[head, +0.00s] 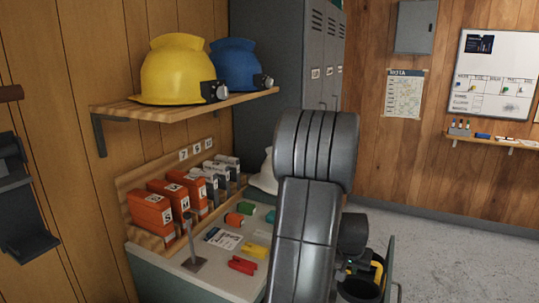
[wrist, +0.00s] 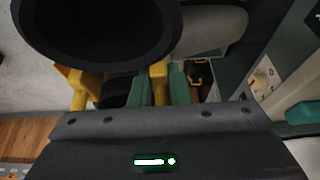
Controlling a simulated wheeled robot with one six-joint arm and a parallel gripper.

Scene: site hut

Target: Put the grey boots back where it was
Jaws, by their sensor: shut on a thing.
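My gripper (head: 364,270) is low at the right of the head view, past my own arm, with yellow fingers partly visible. It is shut on a dark, hollow, round-mouthed thing that appears to be the grey boots (head: 358,290). Only its rim and black opening show in the head view. In the wrist view a large dark oval opening (wrist: 95,30) fills the upper left, close to the yellow fingers of my gripper (wrist: 116,88). The full boot shape is hidden, and I cannot tell whether it touches anything below.
A counter (head: 150,262) holds orange boxes (head: 152,212), grey boxes (head: 203,186), a red item (head: 242,265) and a yellow block (head: 255,251). Above, a shelf (head: 125,112) carries yellow (head: 175,70) and blue (head: 236,66) helmets. Grey lockers (head: 285,60) stand behind. Floor (head: 450,235) at right looks clear.

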